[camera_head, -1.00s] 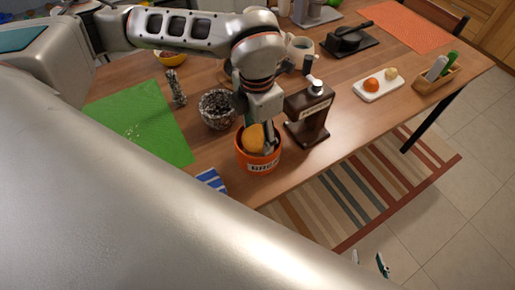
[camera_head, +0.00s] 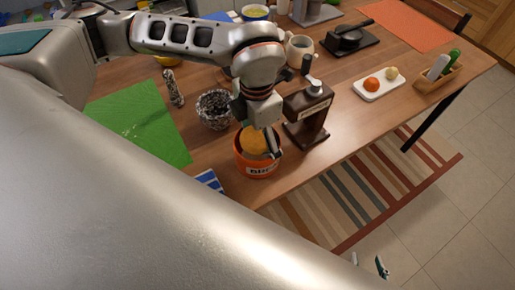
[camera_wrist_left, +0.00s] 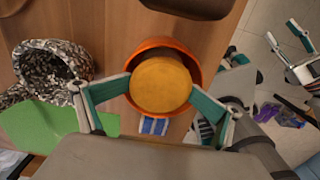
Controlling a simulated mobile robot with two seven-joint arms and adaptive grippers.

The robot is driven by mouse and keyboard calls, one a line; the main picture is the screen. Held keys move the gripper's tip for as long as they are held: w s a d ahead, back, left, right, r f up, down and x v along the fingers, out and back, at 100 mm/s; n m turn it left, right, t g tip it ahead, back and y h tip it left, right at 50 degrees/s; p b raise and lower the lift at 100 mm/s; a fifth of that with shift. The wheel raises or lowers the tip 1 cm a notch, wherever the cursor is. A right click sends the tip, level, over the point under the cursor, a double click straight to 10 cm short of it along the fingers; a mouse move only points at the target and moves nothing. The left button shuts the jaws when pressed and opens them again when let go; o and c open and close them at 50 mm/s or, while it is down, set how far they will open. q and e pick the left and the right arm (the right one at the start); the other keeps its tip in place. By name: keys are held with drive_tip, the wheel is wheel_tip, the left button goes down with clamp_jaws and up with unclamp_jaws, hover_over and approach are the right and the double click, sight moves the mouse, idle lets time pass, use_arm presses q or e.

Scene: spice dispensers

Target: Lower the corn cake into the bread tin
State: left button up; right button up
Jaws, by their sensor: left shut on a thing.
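The corn cake (camera_head: 253,141) is a round, yellow-orange disc, seen nearly face-on in the left wrist view (camera_wrist_left: 160,84). The bread tin (camera_head: 258,170) is a round orange container with lettering on its front; its rim also shows around the cake in the left wrist view (camera_wrist_left: 170,43). My left gripper (camera_head: 265,146) is over the tin, its teal-padded fingers shut on opposite sides of the cake. The cake is at the tin's mouth; its exact depth is unclear. My right gripper (camera_head: 368,263) is open and empty, low at the bottom edge, away from the table.
A dark brown dispenser (camera_head: 308,115) stands close right of the tin. A speckled bowl (camera_head: 215,110) is behind left, with a speckled mill (camera_head: 174,88) beyond. A green mat (camera_head: 138,123) lies left and a blue-striped cloth (camera_head: 209,181) in front. A white tray (camera_head: 379,90) lies farther right.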

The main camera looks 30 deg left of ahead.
use_arm(q)
drive_tip(key=shift+s+a, duration=0.1)
wheel_tip(320, 180, up, 12)
idle(0.5)
